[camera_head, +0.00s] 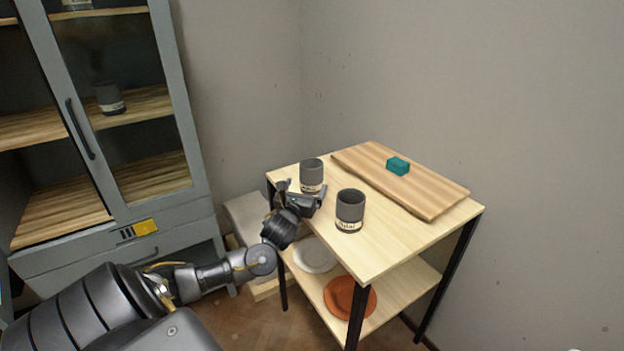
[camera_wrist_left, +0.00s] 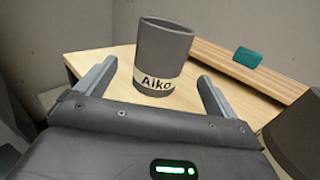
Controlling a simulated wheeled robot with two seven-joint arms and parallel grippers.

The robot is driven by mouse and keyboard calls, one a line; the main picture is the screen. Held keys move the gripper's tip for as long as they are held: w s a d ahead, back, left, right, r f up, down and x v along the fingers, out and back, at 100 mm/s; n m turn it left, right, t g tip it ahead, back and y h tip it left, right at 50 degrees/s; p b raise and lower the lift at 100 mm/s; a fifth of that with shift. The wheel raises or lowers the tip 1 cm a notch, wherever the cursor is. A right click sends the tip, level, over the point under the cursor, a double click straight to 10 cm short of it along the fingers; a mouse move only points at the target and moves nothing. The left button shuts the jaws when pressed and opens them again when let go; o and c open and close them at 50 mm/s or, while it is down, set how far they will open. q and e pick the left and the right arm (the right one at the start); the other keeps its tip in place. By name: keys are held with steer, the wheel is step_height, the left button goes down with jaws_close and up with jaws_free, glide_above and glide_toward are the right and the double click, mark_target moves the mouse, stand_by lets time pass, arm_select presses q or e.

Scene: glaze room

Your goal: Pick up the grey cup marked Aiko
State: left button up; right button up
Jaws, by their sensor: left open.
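The grey cup marked Aiko (camera_wrist_left: 163,55) stands upright on the light wooden table (camera_head: 385,240). In the left wrist view it is between and just beyond the two fingers of my left gripper (camera_wrist_left: 157,74), which is open and empty. In the head view this is the back cup (camera_head: 312,172), with my left gripper (camera_head: 303,192) close in front of it and hiding part of its base. A second grey cup (camera_head: 350,208) with a label I cannot read surely stands nearer the front. My right gripper is not in view.
The second cup's dark side (camera_wrist_left: 297,135) is close at right in the wrist view. A wooden board (camera_head: 430,193) with a teal block (camera_head: 398,166) lies along the wall. A white plate (camera_head: 314,256) and orange plate (camera_head: 345,298) are on the lower shelf. A grey cabinet (camera_head: 190,140) stands left.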

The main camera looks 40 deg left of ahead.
mark_target(308, 182)
arm_select(q)
steer(key=shift+w+r, duration=0.1)
steer(key=p+x, duration=0.1)
steer(key=x, duration=0.4)
steer(key=c, duration=1.2)
